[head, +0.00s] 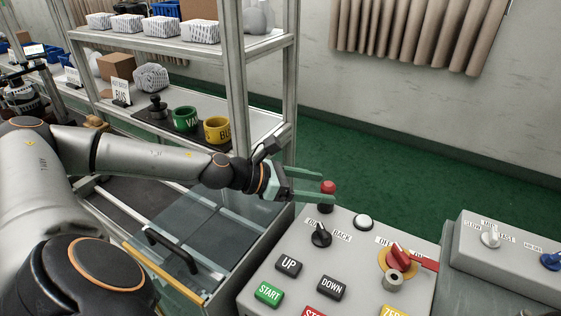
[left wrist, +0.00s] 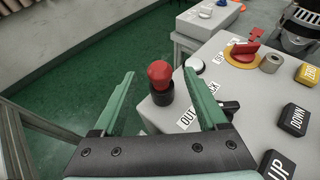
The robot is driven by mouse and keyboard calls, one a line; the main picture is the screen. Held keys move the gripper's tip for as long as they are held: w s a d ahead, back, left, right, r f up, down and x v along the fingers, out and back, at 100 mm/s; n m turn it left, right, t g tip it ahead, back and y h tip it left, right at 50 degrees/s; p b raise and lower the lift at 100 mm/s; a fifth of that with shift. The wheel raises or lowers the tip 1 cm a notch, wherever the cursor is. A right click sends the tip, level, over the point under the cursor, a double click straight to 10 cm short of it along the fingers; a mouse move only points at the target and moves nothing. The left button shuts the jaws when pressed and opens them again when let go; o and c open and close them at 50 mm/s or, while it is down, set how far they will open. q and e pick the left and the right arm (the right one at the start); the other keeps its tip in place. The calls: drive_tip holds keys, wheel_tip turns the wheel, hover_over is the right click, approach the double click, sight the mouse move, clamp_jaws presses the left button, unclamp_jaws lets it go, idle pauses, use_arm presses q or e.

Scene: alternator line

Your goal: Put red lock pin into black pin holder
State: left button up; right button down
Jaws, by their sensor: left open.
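A red knob-shaped pin head (head: 327,187) stands upright on a short black round base (head: 325,208) at the far left corner of the grey control panel. In the left wrist view the red pin head (left wrist: 160,73) sits directly on the black base (left wrist: 160,96); whatever is inside the base is hidden. My left gripper (head: 323,190) is open and empty, with its green fingers reaching toward the pin head. In the left wrist view the pin head lies between the two fingertips, with visible gaps on both sides. My right gripper is not in view.
The grey panel (head: 348,249) carries a black selector, a white button, labelled buttons and a red handle on a yellow ring (head: 400,256). A second control box (head: 510,265) stands right. Shelves (head: 200,60) with cups and parcels stand behind my left arm.

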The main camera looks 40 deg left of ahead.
use_arm(q)
drive_tip(key=b+v, duration=0.6)
drive_tip(key=v, duration=0.2)
drive_tip(key=shift+s+a, duration=0.1)
drive_tip(key=shift+s+a+r, duration=0.15)
drive_tip(key=shift+s, duration=0.15)
drive_tip(key=shift+s+a+r, duration=0.1)
drive_tip(key=shift+s+r, duration=0.05)
drive_tip(key=shift+s, duration=0.1)
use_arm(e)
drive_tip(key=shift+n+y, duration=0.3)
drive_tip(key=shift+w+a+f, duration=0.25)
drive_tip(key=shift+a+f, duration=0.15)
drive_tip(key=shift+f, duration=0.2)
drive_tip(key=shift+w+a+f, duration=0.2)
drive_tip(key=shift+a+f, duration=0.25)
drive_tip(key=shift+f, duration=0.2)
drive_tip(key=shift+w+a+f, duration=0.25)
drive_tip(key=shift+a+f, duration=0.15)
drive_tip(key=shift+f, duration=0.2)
